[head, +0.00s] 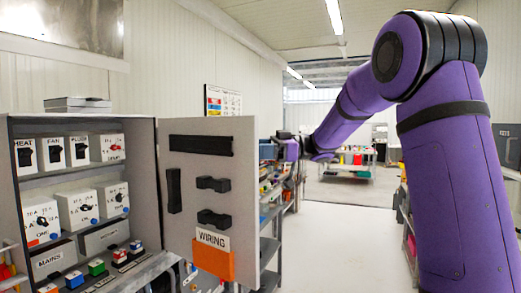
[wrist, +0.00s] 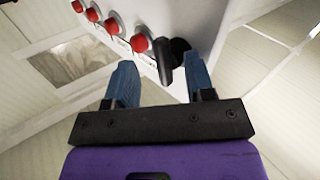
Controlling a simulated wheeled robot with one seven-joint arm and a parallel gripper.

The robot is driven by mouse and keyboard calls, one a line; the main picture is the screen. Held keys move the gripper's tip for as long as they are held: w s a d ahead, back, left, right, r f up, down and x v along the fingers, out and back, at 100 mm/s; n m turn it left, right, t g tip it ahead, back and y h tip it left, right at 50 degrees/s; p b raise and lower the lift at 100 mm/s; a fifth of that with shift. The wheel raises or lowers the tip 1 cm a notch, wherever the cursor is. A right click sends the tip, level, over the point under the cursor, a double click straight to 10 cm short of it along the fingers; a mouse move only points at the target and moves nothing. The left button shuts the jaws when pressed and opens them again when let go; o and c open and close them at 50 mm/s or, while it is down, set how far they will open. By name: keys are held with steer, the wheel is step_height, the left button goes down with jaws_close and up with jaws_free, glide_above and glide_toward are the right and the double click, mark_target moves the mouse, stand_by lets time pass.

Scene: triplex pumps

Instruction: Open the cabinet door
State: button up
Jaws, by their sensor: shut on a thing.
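The grey cabinet (head: 84,121) stands open at the left of the head view, its switch boxes showing inside. Its door (head: 182,180) is swung out to the right, with the inner face towards me. In the wrist view the door's outer face (wrist: 195,22) carries a row of red buttons and a black handle (wrist: 164,68). My gripper (wrist: 161,62) has its blue fingers on either side of this handle and is shut on it. In the head view my wrist (head: 289,150) shows just past the door's free edge. The fingers and handle are hidden there.
An orange pocket marked WIRING (head: 213,259) and black brackets are on the door's inner face. Shelves with parts (head: 270,215) stand behind the door. White floor (head: 345,235) is clear between the door and my arm. A table with coloured bins (head: 350,158) is farther back.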

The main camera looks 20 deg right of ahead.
steer(key=shift+w+d+n+g, duration=0.15)
steer(key=shift+w+g, duration=0.05)
steer(key=shift+w, duration=0.25)
steer(key=shift+w+d+n+g, duration=0.1)
steer(key=shift+w+n+g, duration=0.1)
steer(key=shift+w, duration=0.25)
steer(key=shift+c, duration=0.2)
steer(key=shift+r, duration=0.1)
steer(key=o, duration=0.8)
steer(key=shift+w+a, duration=0.1)
steer(key=shift+w, duration=0.05)
steer(key=shift+o, duration=1.4)
steer(key=shift+a, duration=0.2)
steer(key=shift+d, duration=0.1)
steer(key=shift+c, duration=0.4)
steer(key=shift+d+f, duration=0.1)
steer(key=shift+f, duration=0.15)
steer(key=shift+c, duration=0.7)
